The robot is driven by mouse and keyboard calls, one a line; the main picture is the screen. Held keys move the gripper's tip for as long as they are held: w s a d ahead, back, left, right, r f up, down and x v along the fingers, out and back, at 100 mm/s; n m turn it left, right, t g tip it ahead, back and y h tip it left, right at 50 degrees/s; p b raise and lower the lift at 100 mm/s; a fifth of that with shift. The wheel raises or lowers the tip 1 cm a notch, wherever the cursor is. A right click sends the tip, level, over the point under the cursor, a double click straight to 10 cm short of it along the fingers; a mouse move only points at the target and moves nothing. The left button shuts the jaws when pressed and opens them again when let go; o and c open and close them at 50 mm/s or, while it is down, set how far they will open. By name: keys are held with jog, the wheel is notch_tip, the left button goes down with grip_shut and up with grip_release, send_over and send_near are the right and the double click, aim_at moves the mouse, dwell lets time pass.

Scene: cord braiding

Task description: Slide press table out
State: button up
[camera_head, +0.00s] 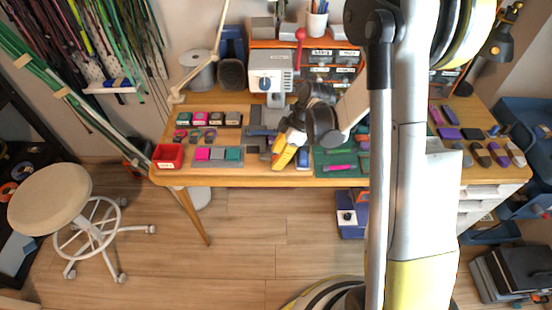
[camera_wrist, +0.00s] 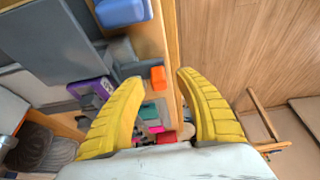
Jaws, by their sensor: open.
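The white press (camera_head: 270,72) stands at the back of the workbench, with a red-knobbed lever (camera_head: 300,35) on its right. Dark grey plates (camera_head: 258,131) lie in front of it, partly hidden by my arm; I cannot tell which part is the sliding table. My gripper (camera_head: 280,160) is over the bench's front edge, right of the plates. In the wrist view its yellow fingers (camera_wrist: 160,81) are apart with nothing held. A small orange block (camera_wrist: 157,77) shows between the fingertips; contact is unclear. A grey plate (camera_wrist: 45,35) shows at upper left.
A blue block (camera_head: 303,158) lies just right of my gripper. Pink, grey and teal blocks (camera_head: 218,154) and a red bin (camera_head: 168,156) sit on the left. A green mat (camera_head: 335,162) lies right. A round stool (camera_head: 50,198) stands left; the floor in front is largely clear.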

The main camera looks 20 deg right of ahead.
jog(key=v, duration=1.1)
jog(key=shift+f, duration=0.1)
jog(key=s+a+r+m+t+h, duration=0.1)
jog(key=s+r+m+t+h, duration=0.1)
jog(key=s+r+m, duration=0.4)
jog(key=s+a+r+m+t+h, duration=0.2)
jog(key=s+r+m, duration=0.3)
jog(key=s+m, duration=0.3)
jog(key=shift+s+a+r+t, duration=0.35)
jog(key=shift+s+t, duration=0.45)
jog(key=shift+s, duration=0.35)
